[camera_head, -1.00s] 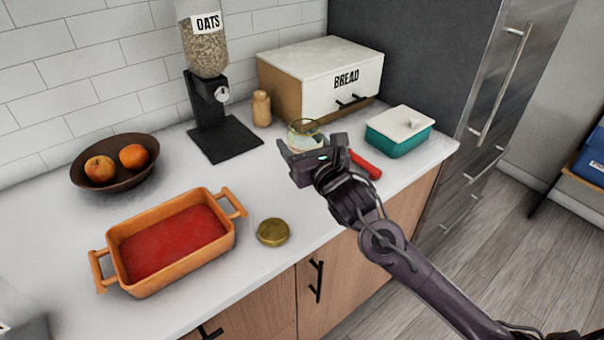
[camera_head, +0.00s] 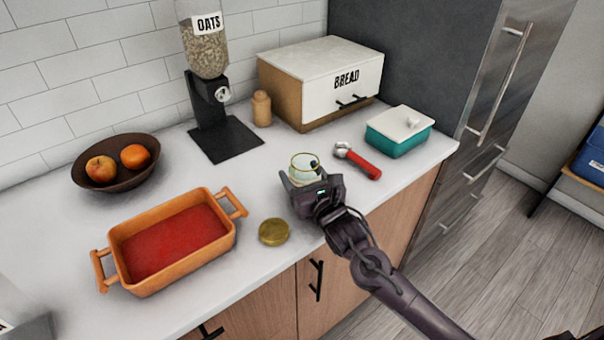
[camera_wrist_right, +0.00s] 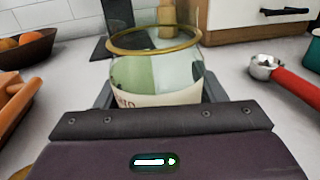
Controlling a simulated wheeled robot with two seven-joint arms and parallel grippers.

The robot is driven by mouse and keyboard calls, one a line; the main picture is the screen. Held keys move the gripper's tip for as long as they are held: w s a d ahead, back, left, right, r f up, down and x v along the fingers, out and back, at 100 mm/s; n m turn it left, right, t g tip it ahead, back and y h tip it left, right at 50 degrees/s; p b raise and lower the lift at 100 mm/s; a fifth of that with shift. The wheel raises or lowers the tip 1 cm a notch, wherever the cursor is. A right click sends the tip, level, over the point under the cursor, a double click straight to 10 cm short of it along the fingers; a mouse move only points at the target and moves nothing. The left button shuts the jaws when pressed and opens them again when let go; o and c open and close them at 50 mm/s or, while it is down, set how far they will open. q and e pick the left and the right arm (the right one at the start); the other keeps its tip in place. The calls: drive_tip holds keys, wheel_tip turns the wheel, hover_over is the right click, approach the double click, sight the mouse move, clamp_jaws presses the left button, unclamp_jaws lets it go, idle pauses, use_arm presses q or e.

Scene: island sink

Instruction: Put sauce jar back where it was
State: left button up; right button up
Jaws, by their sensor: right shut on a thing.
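The sauce jar is an open glass jar (camera_head: 305,165) with a gold rim and a pale label. My right gripper (camera_head: 304,182) is shut on it, and the jar stands upright between the fingers. In the right wrist view the jar (camera_wrist_right: 155,68) fills the space beyond the gripper (camera_wrist_right: 158,98). The gripper hides its lower part, so I cannot tell whether its base touches the counter. A round gold lid (camera_head: 274,232) lies on the counter to the left of the gripper. My left gripper is not in view.
An orange baking dish (camera_head: 125,238) with red sauce stands at left. A red-handled scoop (camera_head: 362,164) and a teal box (camera_head: 397,138) lie to the right. The bread box (camera_head: 318,80), oats dispenser (camera_head: 208,100), small wooden shaker (camera_head: 262,108) and fruit bowl (camera_head: 112,180) stand behind.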

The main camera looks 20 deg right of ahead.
drive_tip(key=o, duration=1.2)
drive_tip(key=shift+o, duration=0.2)
drive_tip(key=shift+r, duration=0.1)
drive_tip(key=s, duration=0.3)
drive_tip(key=s+d+b, duration=0.1)
drive_tip(key=s, duration=0.7)
drive_tip(key=shift+d+b, duration=0.3)
drive_tip(key=shift+s+d, duration=0.1)
drive_tip(key=shift+s, duration=0.35)
